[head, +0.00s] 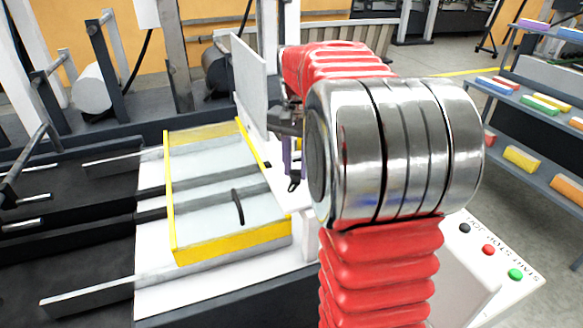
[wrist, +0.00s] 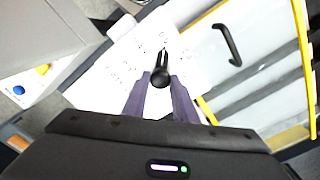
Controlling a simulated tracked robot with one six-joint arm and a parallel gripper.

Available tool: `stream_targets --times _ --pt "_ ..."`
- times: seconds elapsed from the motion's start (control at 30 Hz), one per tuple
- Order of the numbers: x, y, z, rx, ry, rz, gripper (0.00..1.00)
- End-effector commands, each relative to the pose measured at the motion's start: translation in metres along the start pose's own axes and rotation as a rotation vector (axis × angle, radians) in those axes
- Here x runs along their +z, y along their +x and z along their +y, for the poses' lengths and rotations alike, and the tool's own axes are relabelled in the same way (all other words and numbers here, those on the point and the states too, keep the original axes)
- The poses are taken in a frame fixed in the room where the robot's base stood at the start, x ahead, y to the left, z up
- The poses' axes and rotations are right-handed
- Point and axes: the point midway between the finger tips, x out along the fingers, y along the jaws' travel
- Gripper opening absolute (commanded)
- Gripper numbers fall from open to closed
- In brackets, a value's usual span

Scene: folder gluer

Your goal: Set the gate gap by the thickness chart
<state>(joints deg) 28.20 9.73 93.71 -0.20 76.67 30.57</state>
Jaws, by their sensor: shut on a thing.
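My gripper (wrist: 160,84) is shut on a black knob (wrist: 161,76) with a thin pointed end, in the wrist view. The knob stands on a white plate (wrist: 112,72) with small dark marks around it, too small to read. In the head view my arm hides most of my gripper (head: 291,165); only a bit of purple finger shows, with a black tip of the knob (head: 293,186) below it. A pale upright panel (head: 249,86) stands beside my arm; its written side, if any, cannot be read. I cannot make out the gate or its gap.
A clear guard with a yellow frame (head: 230,250) and a black handle (head: 238,207) lies left of my gripper. A control box with black, red and green buttons (head: 488,250) stands at right. Shelves with coloured blocks (head: 540,105) are at far right. Rollers and rails fill the left.

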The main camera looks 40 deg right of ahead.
Motion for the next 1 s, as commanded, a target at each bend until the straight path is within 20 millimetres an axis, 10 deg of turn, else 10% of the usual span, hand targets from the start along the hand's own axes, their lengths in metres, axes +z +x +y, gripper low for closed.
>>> stream_targets --times 0.3,0.33,0.57,1.0 --pt "0.0012 -0.0014 -0.0059 -0.012 0.011 0.002 0.03" --pt "0.0012 -0.0014 -0.0059 -0.012 0.011 0.002 0.27" --pt "0.001 -0.0011 -0.0042 -0.008 0.011 0.001 0.43" --pt "0.0001 -0.009 -0.0028 -0.006 0.013 0.002 0.44"
